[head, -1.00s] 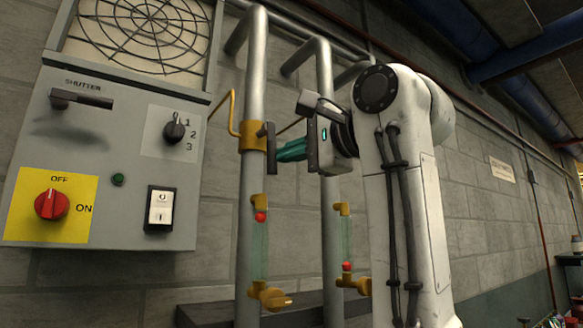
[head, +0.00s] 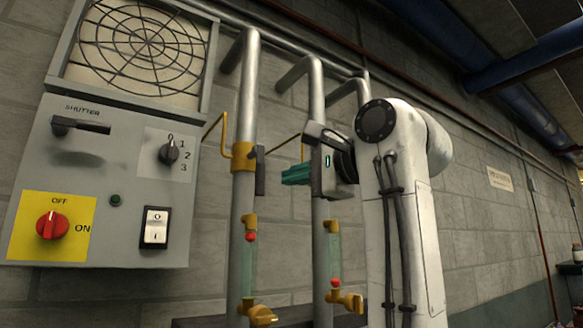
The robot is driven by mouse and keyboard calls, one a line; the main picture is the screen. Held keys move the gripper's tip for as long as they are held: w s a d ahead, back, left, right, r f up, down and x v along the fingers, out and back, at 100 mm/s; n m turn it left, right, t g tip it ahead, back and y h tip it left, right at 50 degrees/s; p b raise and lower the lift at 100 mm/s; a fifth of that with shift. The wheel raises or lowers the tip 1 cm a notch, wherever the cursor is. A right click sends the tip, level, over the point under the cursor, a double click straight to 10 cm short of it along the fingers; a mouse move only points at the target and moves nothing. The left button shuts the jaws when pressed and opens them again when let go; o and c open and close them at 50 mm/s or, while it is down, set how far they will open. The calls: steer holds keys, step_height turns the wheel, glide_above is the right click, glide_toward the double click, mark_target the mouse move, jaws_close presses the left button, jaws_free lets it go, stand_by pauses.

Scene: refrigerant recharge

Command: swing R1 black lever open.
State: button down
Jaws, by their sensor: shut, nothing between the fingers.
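A black lever (head: 260,171) hangs upright along the right side of a brass fitting (head: 242,157) on the left grey pipe. No R1 label is readable. My gripper (head: 286,175) is shut and empty, with its teal fingers pointing left. In the head view its fingertips are a short gap to the right of the lever, apart from it. The depth between them is hard to tell. My gripper covers part of the middle pipe (head: 318,90), so any fitting or lever there is hidden.
A grey control panel (head: 100,190) with a red knob (head: 53,225) is on the left. Below, sight tubes with red balls (head: 250,237) and brass valves (head: 262,315) sit along the pipes. A block wall stands behind.

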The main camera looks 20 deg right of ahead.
steer(key=b+v, duration=0.4)
steer(key=v, duration=0.6)
steer(key=shift+s+d, duration=0.15)
steer(key=shift+d, duration=0.2)
